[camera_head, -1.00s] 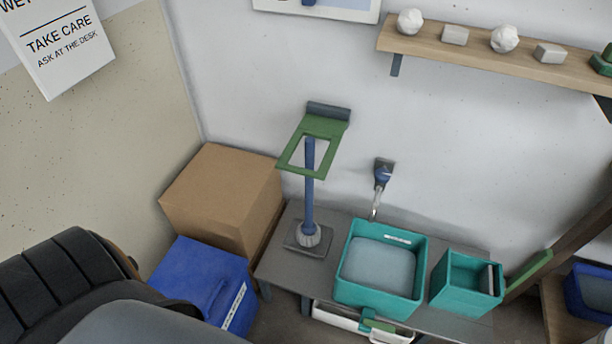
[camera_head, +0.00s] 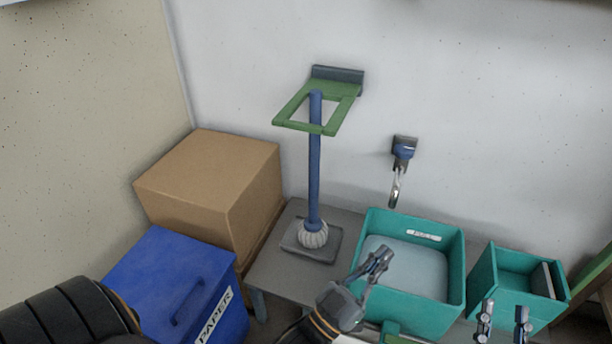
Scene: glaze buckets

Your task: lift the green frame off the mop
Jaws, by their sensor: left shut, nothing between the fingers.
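The mop has a blue pole (camera_head: 314,180) standing upright and a pale, bundled head (camera_head: 314,235) on a dark square base. The green frame (camera_head: 345,110) surrounds the upper end of the pole, which shows inside its opening. The frame's back edge meets a dark wall bracket (camera_head: 338,74). My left gripper (camera_head: 378,258) is shut and empty, low and right of the mop, in front of the larger teal bucket, well below the frame. My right gripper (camera_head: 503,312) shows only its two fingertips, spread apart with nothing between them, in front of the smaller teal bucket.
The larger teal bucket (camera_head: 455,285) holds a pale grey fill and stands on a grey bench (camera_head: 275,262). A smaller teal bucket (camera_head: 482,278) is at right. A tap (camera_head: 403,150) is on the wall. A cardboard box (camera_head: 205,175) and a blue paper bin (camera_head: 165,270) stand left.

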